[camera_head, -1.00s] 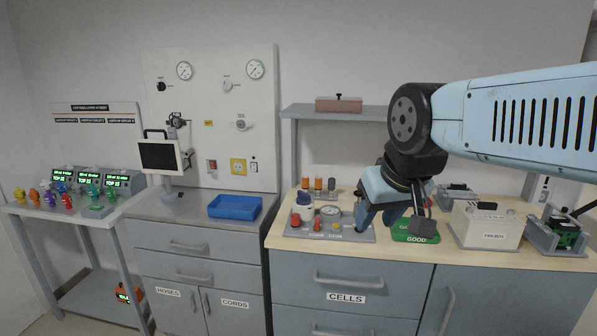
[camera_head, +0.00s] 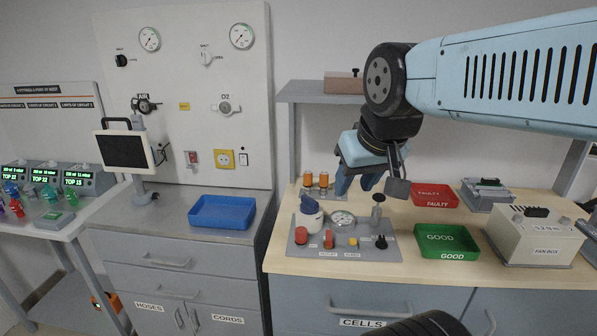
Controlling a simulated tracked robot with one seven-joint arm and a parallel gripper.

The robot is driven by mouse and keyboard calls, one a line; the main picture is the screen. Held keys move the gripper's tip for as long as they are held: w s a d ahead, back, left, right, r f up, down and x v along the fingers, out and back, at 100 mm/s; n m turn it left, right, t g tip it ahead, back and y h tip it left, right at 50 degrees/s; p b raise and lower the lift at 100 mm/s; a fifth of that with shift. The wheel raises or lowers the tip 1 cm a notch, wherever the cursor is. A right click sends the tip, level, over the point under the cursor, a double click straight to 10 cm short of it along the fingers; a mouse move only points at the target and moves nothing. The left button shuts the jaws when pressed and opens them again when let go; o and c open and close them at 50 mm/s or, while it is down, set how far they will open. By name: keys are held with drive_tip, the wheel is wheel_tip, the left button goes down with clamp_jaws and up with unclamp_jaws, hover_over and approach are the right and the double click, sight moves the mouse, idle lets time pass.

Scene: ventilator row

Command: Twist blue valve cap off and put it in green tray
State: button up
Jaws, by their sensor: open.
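A dark blue cap (camera_head: 309,203) sits on top of a white rounded canister (camera_head: 309,221) at the left end of a grey panel plate (camera_head: 345,252) on the wooden bench. My gripper (camera_head: 371,186) is open and empty. It hangs above and to the right of the cap, over the back of the plate, apart from the cap. The green tray (camera_head: 447,253), marked GOOD, lies on the bench to the right of the plate and looks empty.
The plate also bears a gauge (camera_head: 343,219), a red knob (camera_head: 301,236), a black knob (camera_head: 381,242) and a metal post (camera_head: 376,214). A red FAULTY tray (camera_head: 437,201) lies behind the green tray. A fan box (camera_head: 535,241) stands right. A blue tray (camera_head: 222,212) is on the left counter.

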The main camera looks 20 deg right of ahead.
drive_tip(key=shift+o, duration=0.3)
drive_tip(key=o, duration=0.3)
drive_tip(key=shift+w+d, duration=0.1)
drive_tip(key=shift+w, duration=0.3)
drive_tip(key=shift+o, duration=1.2)
drive_tip(key=w+f+n+g, duration=0.2)
drive_tip(key=w, duration=0.9)
drive_tip(key=shift+a+f+g, duration=0.25)
drive_tip(key=shift+g, duration=0.15)
drive_tip(key=n+g, duration=0.2)
drive_tip(key=g, duration=0.1)
hover_over(310, 198)
drive_tip(key=f, duration=0.5)
drive_tip(key=s+f, duration=0.1)
drive_tip(key=f, duration=0.2)
drive_tip(key=shift+f, duration=0.2)
drive_tip(key=shift+w+f, duration=0.2)
drive_tip(key=shift+w, duration=0.1)
drive_tip(key=shift+w+f+n, duration=0.1)
drive_tip(key=shift+f+n, duration=0.2)
drive_tip(key=shift+f, duration=3.6)
drive_tip(key=shift+c, duration=0.4)
